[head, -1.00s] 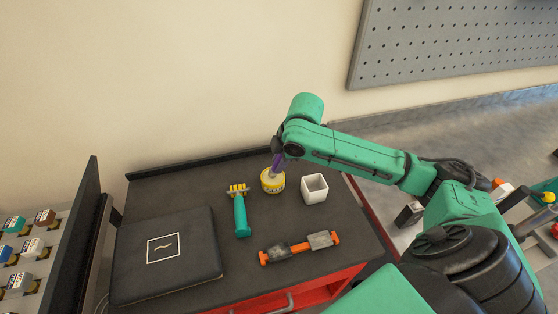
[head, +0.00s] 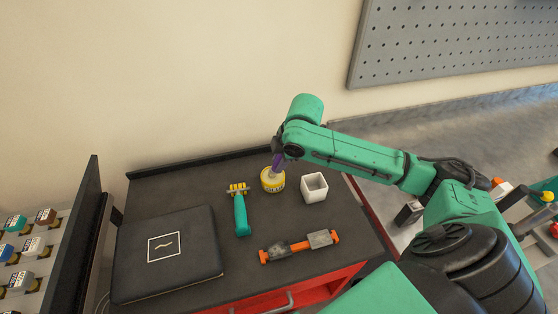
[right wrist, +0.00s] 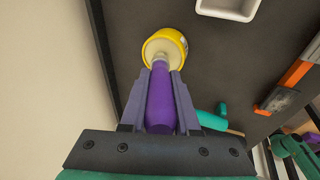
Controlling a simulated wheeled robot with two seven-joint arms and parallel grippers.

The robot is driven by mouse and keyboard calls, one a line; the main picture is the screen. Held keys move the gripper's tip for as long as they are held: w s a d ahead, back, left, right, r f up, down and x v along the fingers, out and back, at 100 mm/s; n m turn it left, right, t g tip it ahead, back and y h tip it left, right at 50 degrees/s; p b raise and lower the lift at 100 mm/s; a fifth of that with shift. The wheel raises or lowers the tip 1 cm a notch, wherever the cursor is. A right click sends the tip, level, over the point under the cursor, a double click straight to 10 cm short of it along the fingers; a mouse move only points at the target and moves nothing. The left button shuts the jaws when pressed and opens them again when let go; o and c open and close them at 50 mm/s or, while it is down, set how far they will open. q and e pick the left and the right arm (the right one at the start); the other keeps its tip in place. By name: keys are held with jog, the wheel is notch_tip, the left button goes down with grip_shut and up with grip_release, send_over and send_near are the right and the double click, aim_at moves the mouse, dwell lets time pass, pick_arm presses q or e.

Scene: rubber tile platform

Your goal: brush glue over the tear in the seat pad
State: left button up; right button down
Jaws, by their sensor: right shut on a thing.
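The seat pad (head: 140,245) is a flat dark square cushion at the left of the dark worktop. A white square outline on it frames the small pale tear (head: 164,246). A yellow glue pot (head: 272,184) stands near the back of the worktop. My right gripper (head: 279,160) is above it, shut on the purple handle of a brush (right wrist: 161,105). In the right wrist view, the brush's pale lower end reaches into the mouth of the pot (right wrist: 178,37), and its tip is hidden inside. My left gripper is not in view.
A white square cup (head: 314,193) stands right of the pot. A teal-handled tool with a yellow head (head: 241,214) lies between pad and pot. An orange-and-grey tool (head: 300,247) lies in front. A rack of small bottles (head: 22,255) is beyond the raised panel at left.

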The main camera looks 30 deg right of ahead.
jog(key=shift+s+f+p, duration=0.1)
jog(key=shift+f+p, duration=0.05)
jog(key=shift+p, duration=0.15)
dwell(1.0)
notch_tip(320, 180, up, 7)
jog(key=p, duration=0.9)
jog(key=shift+r, duration=0.2)
jog(key=shift+f, duration=0.1)
